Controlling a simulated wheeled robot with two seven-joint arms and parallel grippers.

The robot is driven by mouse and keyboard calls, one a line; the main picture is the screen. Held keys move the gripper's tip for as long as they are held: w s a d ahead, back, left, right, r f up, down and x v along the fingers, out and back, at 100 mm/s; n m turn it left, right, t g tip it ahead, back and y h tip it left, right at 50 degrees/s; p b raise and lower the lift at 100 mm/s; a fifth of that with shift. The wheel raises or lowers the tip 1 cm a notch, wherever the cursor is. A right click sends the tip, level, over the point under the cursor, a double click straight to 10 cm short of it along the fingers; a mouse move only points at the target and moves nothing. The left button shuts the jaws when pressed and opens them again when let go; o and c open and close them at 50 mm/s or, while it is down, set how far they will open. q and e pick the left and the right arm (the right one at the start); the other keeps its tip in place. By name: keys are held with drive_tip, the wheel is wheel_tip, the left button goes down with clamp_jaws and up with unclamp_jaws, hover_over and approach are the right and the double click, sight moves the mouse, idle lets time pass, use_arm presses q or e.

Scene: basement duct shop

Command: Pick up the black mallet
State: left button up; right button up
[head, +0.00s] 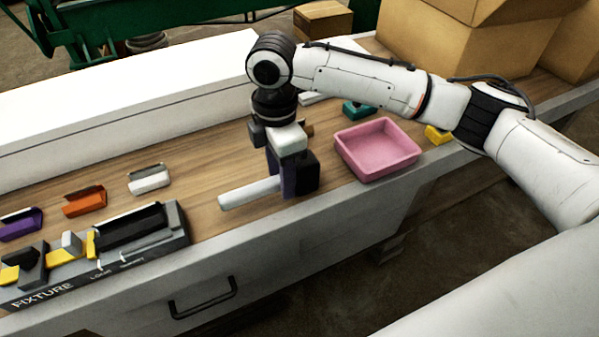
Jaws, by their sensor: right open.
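The black mallet lies on the wooden bench top near its front edge. Its black head (309,172) is at the right and its pale handle (245,193) points left. My right gripper (281,176) reaches down from above at the handle, just left of the head. Its jaws are open, with one dark finger in front of the mallet and the other partly hidden behind. I cannot tell whether the fingers touch it. My left gripper is not in view.
A pink tray (377,149) stands right of the mallet. A fixture (100,262) with yellow and black parts sits at the left front. Purple (20,226), orange (84,202) and white (149,180) pieces lie behind it. Cardboard boxes (440,42) stand at the back right.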

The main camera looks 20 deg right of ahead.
drive_tip(key=shift+f, duration=0.95)
clamp_jaws()
drive_tip(key=shift+r, duration=0.1)
wheel_tip(320, 180, up, 10)
